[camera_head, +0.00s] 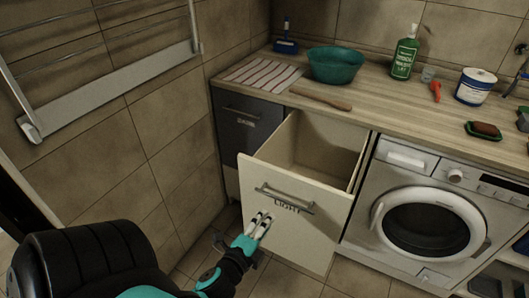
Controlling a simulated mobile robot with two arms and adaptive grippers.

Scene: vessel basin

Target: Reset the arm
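My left gripper (262,216) is in front of the open drawer's pale front panel (318,238), just below its metal handle (284,199). Its two pale fingers stand a little apart, with nothing seen between them. I see no clear grip on the handle; whether the fingertips touch the panel I cannot tell. My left arm comes in from the lower left. The drawer, with "LIGHT" lettered on its front, is pulled out, and the visible part of its inside looks empty. My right gripper does not show.
A washing machine (430,222) stands right of the drawer, a shut dark drawer (241,118) left of it. The wooden counter (365,118) carries a teal basin (335,65), a green bottle (404,55) and a white tub (475,87). A wall rack (110,85) hangs at upper left.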

